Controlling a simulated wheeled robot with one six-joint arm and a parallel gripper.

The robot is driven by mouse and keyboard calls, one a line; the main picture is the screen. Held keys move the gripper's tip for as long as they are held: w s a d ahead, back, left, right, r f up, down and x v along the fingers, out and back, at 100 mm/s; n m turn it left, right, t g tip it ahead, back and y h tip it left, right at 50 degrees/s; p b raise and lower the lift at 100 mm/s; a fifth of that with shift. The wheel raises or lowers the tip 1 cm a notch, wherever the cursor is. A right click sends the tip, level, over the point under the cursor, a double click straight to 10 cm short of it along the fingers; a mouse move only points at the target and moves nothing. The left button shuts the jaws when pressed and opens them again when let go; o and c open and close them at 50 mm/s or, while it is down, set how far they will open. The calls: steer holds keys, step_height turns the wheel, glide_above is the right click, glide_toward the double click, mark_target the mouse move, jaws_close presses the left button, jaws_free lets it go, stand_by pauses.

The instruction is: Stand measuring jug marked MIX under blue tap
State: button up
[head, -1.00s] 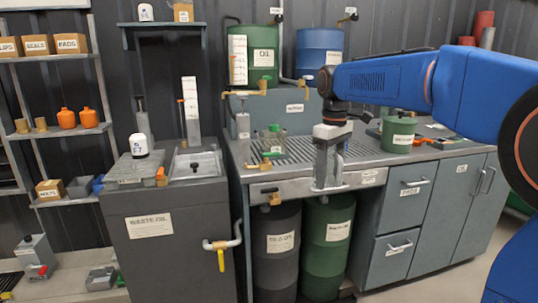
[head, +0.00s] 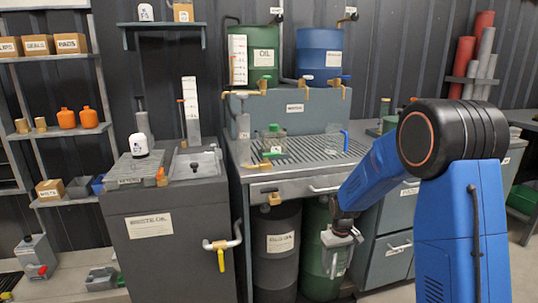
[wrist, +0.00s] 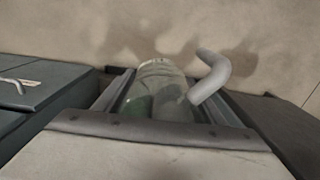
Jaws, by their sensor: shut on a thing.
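My gripper (head: 343,236) is low in front of the bench, near the green drum beneath it. In the wrist view my gripper (wrist: 160,92) is shut on a clear jug (wrist: 157,74) with a pale bent handle (wrist: 213,76). No MIX mark is readable on it. The tap with a blue lever (head: 345,78) sits below the blue drum (head: 320,50) at the back of the bench. A clear jug with a blue handle (head: 346,141) stands on the grating below and in front of that tap; its marking cannot be read.
A clear vessel with green on it (head: 272,140) stands on the left of the grating (head: 305,150). A grey drum (head: 277,262) and a green drum (head: 313,272) stand under the bench. The waste oil cabinet (head: 160,265) is at left. Open floor lies in front.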

steer(key=w+d+f+m, duration=0.1)
steer(key=d+f, duration=0.1)
steer(key=f, duration=0.8)
steer(key=w+d+f+m, duration=0.2)
steer(key=f, duration=0.9)
steer(key=shift+w, duration=0.15)
